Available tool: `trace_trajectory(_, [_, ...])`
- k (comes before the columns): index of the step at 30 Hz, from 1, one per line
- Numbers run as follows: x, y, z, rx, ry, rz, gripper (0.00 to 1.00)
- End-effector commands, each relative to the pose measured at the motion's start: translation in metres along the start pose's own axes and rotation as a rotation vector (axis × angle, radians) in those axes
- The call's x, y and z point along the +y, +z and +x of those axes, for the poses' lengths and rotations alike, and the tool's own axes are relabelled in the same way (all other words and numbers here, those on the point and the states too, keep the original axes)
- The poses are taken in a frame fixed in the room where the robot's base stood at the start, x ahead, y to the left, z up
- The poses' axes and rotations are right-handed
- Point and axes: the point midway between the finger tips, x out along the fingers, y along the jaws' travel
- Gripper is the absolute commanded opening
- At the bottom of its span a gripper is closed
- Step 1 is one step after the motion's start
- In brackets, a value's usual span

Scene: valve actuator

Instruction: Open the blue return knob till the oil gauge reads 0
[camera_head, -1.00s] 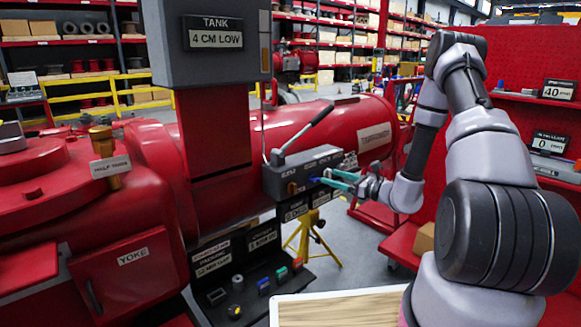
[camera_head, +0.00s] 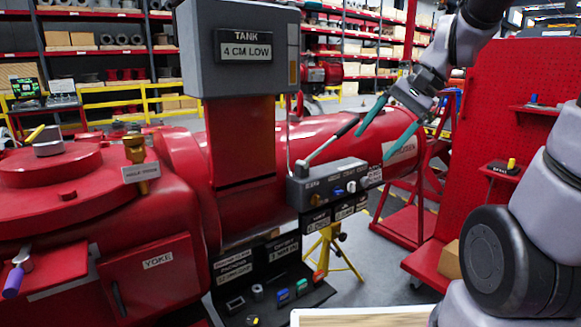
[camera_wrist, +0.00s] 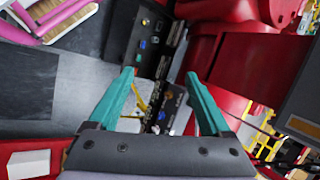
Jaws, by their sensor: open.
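The blue knob (camera_head: 338,191) sits on the front of the grey control box (camera_head: 325,183), among other small knobs. A blue knob also shows in the wrist view (camera_wrist: 161,115), between my fingers but farther off. My gripper (camera_head: 371,146) has two teal fingers spread apart and empty. It is above and to the right of the control box, clear of the knobs. In the wrist view my gripper (camera_wrist: 159,72) is also open. The tank display (camera_head: 245,49) reads 4 CM LOW. I cannot make out an oil gauge reading in the current views.
A lever (camera_head: 333,139) rises from the control box toward my gripper. A black panel (camera_head: 260,285) with small coloured parts and a yellow stand (camera_head: 330,255) are below. The red pegboard (camera_head: 500,100) is at the right. A large red cylinder (camera_head: 235,150) lies behind.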

Motion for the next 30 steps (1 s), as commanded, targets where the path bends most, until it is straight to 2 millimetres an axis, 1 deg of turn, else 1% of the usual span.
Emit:
trace_trajectory(1, [0.004, 0.007, -0.014, 0.071, 0.018, -0.063, 0.82])
trace_trajectory(6, [0.021, 0.017, -0.056, 0.298, 0.08, -0.235, 0.82])
trace_trajectory(9, [0.028, 0.021, -0.076, 0.408, 0.098, -0.308, 0.82])
trace_trajectory(13, [0.034, 0.024, -0.095, 0.505, 0.111, -0.37, 0.82])
trace_trajectory(18, [0.036, 0.025, -0.102, 0.545, 0.117, -0.394, 0.82])
trace_trajectory(30, [0.036, 0.025, -0.102, 0.544, 0.117, -0.393, 0.82])
